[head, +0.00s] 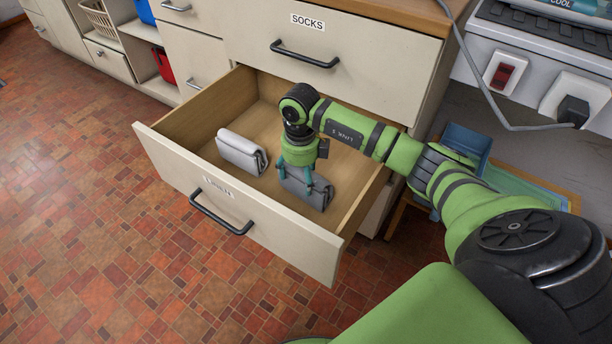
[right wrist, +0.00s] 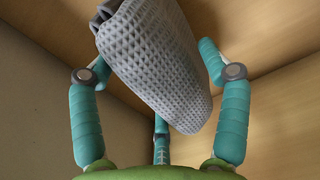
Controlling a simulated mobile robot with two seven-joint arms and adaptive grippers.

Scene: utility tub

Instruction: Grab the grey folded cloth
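The grey folded cloth (head: 302,196) lies in the right part of the open drawer. A lighter, whitish-grey folded cloth (head: 242,152) lies to its left. My right gripper (head: 305,178) points down over the darker grey cloth, with teal fingers around it. In the right wrist view, the textured grey cloth (right wrist: 160,65) sits between the fingers of my right gripper (right wrist: 155,60). The fingertips bend in close to both sides of it; I cannot tell whether they press on it. The cloth partly hides the third finger. My left gripper is not in view.
The open drawer (head: 240,225) has raised wooden walls close around the gripper. The closed SOCKS drawer (head: 335,40) is above it. A blue bin (head: 466,143) stands to the right beyond my arm. The tiled floor (head: 80,180) at left is clear.

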